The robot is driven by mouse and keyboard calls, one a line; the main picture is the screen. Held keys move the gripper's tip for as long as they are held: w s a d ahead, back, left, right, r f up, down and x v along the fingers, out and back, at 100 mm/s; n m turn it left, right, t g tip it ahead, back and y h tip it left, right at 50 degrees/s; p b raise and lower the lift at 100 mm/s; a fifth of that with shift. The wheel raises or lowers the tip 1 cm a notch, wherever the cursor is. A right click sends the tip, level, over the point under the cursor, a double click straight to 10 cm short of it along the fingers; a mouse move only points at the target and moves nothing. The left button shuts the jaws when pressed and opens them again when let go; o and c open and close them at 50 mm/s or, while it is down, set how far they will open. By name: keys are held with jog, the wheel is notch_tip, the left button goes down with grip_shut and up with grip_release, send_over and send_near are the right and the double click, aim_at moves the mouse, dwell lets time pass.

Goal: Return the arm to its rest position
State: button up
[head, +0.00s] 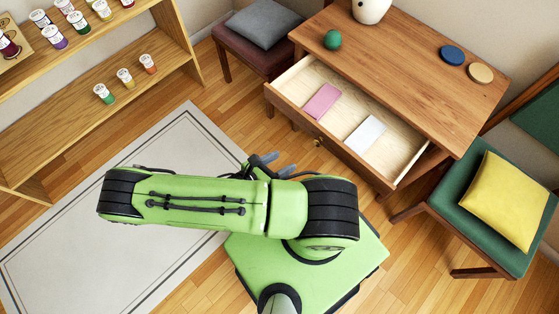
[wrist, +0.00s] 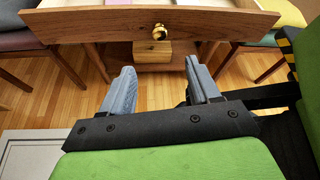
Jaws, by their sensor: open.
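My gripper (wrist: 157,90) is open and empty in the wrist view, its two grey fingers spread apart. It points toward the front of the open drawer (wrist: 230,18), with a gap of floor visible between the fingers. In the head view my gripper (head: 272,163) shows only partly, beyond my folded green arm, which hides the rest.
The drawer juts from the wooden desk (head: 400,75) and holds a pink item (head: 322,101) and a white item (head: 365,133). A green chair (head: 480,205) stands right, a cushioned chair (head: 240,50) behind, a shelf (head: 120,75) left. A grey rug (head: 110,175) lies on open floor.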

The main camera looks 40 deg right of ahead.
dwell(0.4)
jog(key=w+a+r+m+g+y+p, duration=0.1)
jog(key=w+a+r+m+y+p, duration=0.15)
jog(key=r+m+y, duration=0.5)
jog(key=w+a+r+m+g+y+p, duration=0.15)
jog(key=a+r+m, duration=0.3)
jog(key=r, duration=0.65)
jog(key=s+r+m+t+y+p, duration=0.1)
jog(key=s+r+m+t+y, duration=0.1)
jog(key=r, duration=0.9)
jog(key=s+d+r+m+t+y+p, duration=0.1)
jog(key=s+r+m+t, duration=0.4)
jog(key=r, duration=0.6)
jog(key=s+m+y, duration=0.1)
jog(key=s+m, duration=0.1)
jog(key=shift+r+m+y+p, duration=0.2)
jog(key=shift+m+y+p, duration=0.1)
